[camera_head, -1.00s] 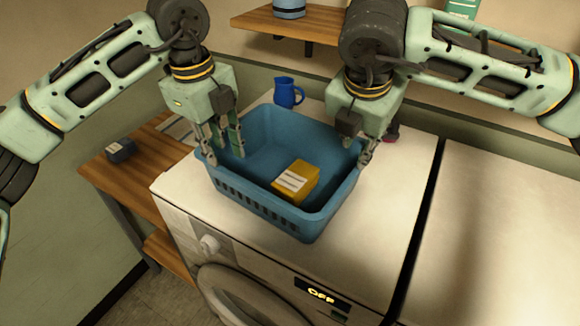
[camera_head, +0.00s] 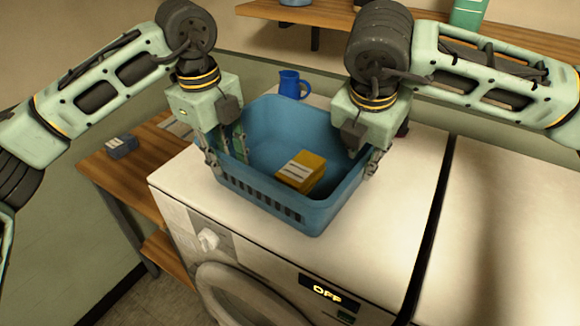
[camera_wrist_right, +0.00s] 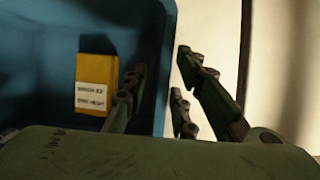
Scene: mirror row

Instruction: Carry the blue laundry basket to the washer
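The blue laundry basket (camera_head: 270,198) stands on the white top of the washer (camera_head: 240,232). A yellow box with a pale label (camera_head: 300,172) lies inside it; the box also shows in the right wrist view (camera_wrist_right: 97,83). My left gripper (camera_head: 226,158) is open at the basket's left side, with one finger outside the wall and one inside. My right gripper (camera_head: 364,160) is at the right side. In the right wrist view its fingers (camera_wrist_right: 160,92) are apart, on either side of the basket's right wall (camera_wrist_right: 160,40), with gaps visible.
A blue mug (camera_head: 290,84) stands behind the basket. A wooden side table (camera_head: 115,170) with a small dark box (camera_head: 121,146) is at the left. A wall shelf (camera_head: 300,14) is above. A second white appliance top (camera_head: 510,220) at the right is clear.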

